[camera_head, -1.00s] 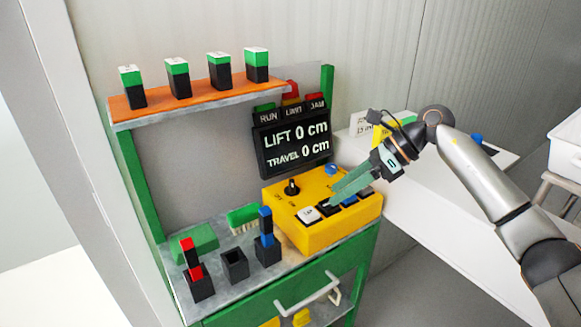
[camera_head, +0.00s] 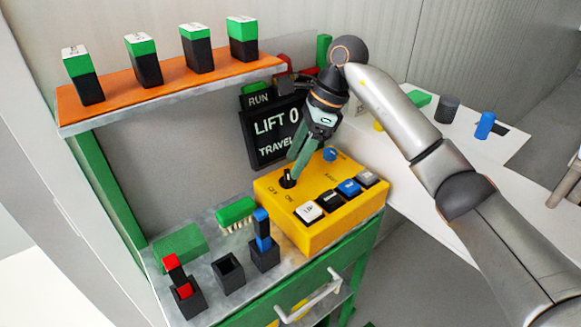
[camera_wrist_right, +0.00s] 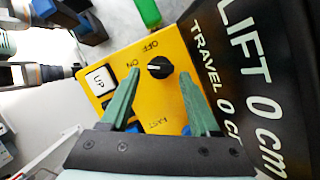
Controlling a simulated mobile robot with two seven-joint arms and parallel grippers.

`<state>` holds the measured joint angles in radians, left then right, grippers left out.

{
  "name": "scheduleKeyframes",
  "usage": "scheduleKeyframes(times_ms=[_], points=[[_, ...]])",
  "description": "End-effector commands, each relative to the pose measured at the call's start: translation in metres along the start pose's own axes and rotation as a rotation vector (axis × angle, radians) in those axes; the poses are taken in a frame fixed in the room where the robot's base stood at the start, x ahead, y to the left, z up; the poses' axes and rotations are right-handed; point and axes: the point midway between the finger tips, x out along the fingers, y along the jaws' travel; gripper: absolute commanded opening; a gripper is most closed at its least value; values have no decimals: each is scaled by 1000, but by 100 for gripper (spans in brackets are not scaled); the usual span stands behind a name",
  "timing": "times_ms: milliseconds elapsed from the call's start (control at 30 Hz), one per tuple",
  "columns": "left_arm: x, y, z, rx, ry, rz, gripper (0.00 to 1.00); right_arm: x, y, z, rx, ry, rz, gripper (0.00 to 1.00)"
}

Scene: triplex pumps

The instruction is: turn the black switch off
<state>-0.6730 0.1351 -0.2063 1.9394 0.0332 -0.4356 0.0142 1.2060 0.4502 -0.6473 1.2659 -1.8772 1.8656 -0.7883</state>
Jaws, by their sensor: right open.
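The black switch (camera_head: 287,181) is a rotary knob on top of the yellow control box (camera_head: 318,240), near its left back part. In the right wrist view the black switch (camera_wrist_right: 160,68) shows a white pointer line, with OFF and ON lettering beside it. My right gripper (camera_head: 296,168) is close to the knob in the head view, partly in front of it. In the wrist view the green fingers of my right gripper (camera_wrist_right: 158,80) are apart, one on each side of the knob, and nothing is between them in contact. My left gripper is not in view.
White UP (camera_head: 309,211), black and blue buttons sit on the box beside the knob. The display panel (camera_head: 270,130) stands behind. A green brush (camera_head: 236,211) and black holders (camera_head: 229,269) are to the left. An orange shelf (camera_head: 170,95) carries several green-black blocks.

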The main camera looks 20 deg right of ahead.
Motion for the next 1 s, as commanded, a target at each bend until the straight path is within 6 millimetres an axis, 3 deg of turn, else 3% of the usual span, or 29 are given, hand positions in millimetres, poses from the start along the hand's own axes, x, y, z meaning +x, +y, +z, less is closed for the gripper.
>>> scheduleKeyframes(times_ms=[200, 567, 1000], points=[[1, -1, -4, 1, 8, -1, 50, 27, 0, 0, -1, -1, 0, 62], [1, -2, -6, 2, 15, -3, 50, 32, 0, 0, 0, -2, -2, 62], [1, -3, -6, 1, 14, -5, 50, 32, 0, 0, 0, -1, -1, 15]])
